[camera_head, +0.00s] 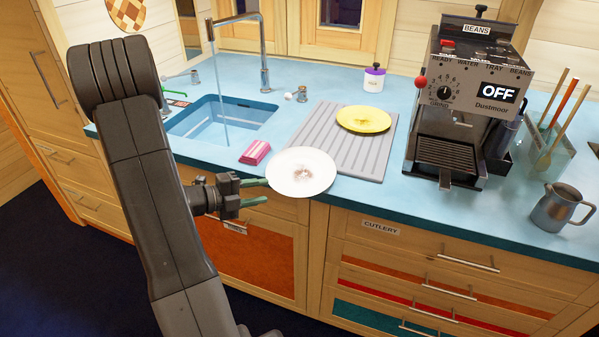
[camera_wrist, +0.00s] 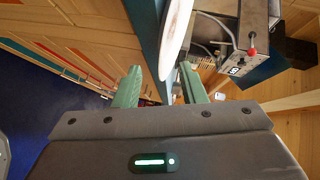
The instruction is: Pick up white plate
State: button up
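The white plate (camera_head: 301,172) lies at the front edge of the blue counter, partly overhanging it, with a brownish mark at its centre. In the wrist view the plate (camera_wrist: 176,35) shows nearly edge-on, its near rim in line with the gap between my fingers. My gripper (camera_head: 260,191) reaches in from the left at the plate's left rim, in front of the counter. Its green fingers (camera_wrist: 161,78) are apart, with a visible gap on the plate's left side. Whether the rim is within the fingertips or just beyond them, I cannot tell.
A yellow plate (camera_head: 363,119) sits on the grey draining board (camera_head: 365,160) behind. A pink sponge-like block (camera_head: 255,152) lies left of the white plate, near the sink (camera_head: 222,118) with running water. A coffee machine (camera_head: 463,110) and a metal jug (camera_head: 562,207) stand right.

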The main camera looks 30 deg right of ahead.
aim_at(276, 189)
jog(key=shift+x, duration=3.75)
jog(key=shift+c, duration=0.5)
grip_shut()
